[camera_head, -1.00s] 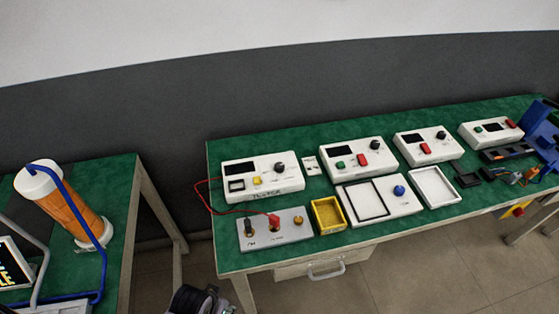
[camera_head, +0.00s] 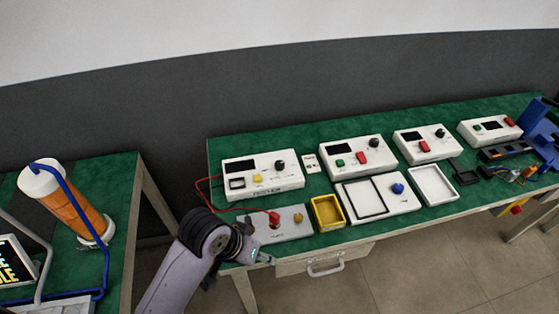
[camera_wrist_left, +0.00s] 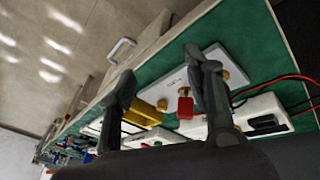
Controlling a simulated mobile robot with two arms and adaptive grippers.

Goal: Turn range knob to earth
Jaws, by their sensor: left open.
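A black knob (camera_head: 280,165) sits on the right part of the leftmost white meter box (camera_head: 237,167), which also has a display window and a yellow button. Similar dark knobs sit on other white boxes, and the labels are too small to read. My left gripper (camera_head: 266,259) is at the table's front edge, in front of the white terminal box (camera_head: 290,231) and apart from the meter box. In the left wrist view, its two fingers (camera_wrist_left: 160,78) are spread with nothing held between them. My right gripper is not in view.
A yellow tray (camera_head: 327,211) and a white panel with a blue knob (camera_head: 398,188) stand right of the terminal box. Red leads (camera_head: 214,208) run to the terminal box, with a red plug (camera_head: 274,217) there. A drawer handle (camera_head: 325,268) is below.

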